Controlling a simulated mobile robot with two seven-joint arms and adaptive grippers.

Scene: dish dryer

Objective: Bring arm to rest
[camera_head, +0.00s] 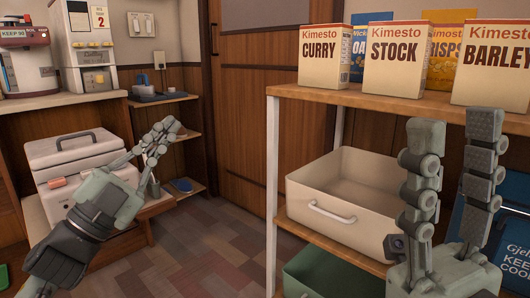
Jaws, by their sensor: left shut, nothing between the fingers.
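My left gripper (167,129) reaches in from the lower left, pointing up and to the right. Its fingers are together and hold nothing. It shows in front of the small wooden shelves and the grey lidded box, clear of the dark wooden door. My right gripper (456,122) stands upright at the lower right, in front of the shelf unit. Its two fingers are well apart, with nothing between them. I cannot tell how far it is from the shelf edge.
The shelf unit (330,97) carries boxes marked CURRY (322,60), STOCK (398,62) and BARLEY (495,65). Below are a cream bin (345,185) and a green bin (335,275). Floor (225,235) between is clear.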

